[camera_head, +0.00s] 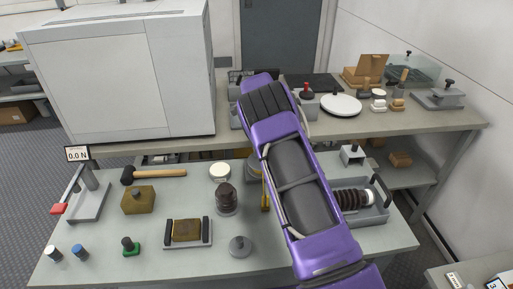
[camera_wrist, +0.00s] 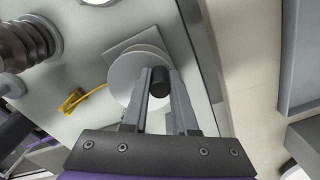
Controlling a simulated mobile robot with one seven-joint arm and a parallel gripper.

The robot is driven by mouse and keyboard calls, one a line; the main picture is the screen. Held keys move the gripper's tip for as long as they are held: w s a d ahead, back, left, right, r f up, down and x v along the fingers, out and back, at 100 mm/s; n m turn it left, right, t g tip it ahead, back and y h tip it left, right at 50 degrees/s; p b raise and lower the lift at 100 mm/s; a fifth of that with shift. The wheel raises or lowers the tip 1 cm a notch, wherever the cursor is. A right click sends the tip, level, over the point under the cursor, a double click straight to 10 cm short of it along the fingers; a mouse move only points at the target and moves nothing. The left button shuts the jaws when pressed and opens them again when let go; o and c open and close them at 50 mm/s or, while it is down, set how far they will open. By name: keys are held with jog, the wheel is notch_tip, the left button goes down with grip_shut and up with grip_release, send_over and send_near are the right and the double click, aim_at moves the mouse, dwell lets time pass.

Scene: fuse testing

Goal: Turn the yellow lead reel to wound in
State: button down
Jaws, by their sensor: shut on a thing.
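The lead reel (camera_wrist: 126,74) is a round grey disc on a square grey base plate in the wrist view. A short yellow lead (camera_wrist: 72,102) runs out from its left side and ends in a yellow piece on the table. My gripper (camera_wrist: 160,78) is over the disc, its fingers shut on the reel's black crank knob (camera_wrist: 160,84) near the disc's right part. In the head view my purple arm hides most of the reel and my gripper; the yellow lead (camera_head: 265,197) shows just left of the arm.
A dark ribbed insulator (camera_head: 227,198) and a white-topped jar (camera_head: 220,171) stand left of the reel. A grey tray (camera_head: 372,214) with a ribbed part lies right of my arm. A raised shelf (camera_head: 400,124) runs behind the table.

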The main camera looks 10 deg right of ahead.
jog(key=shift+w+d+m, duration=0.1)
jog(key=shift+m, duration=0.4)
jog(key=c, duration=0.7)
grip_release()
notch_tip(320, 180, up, 18)
jog(key=shift+f, duration=0.25)
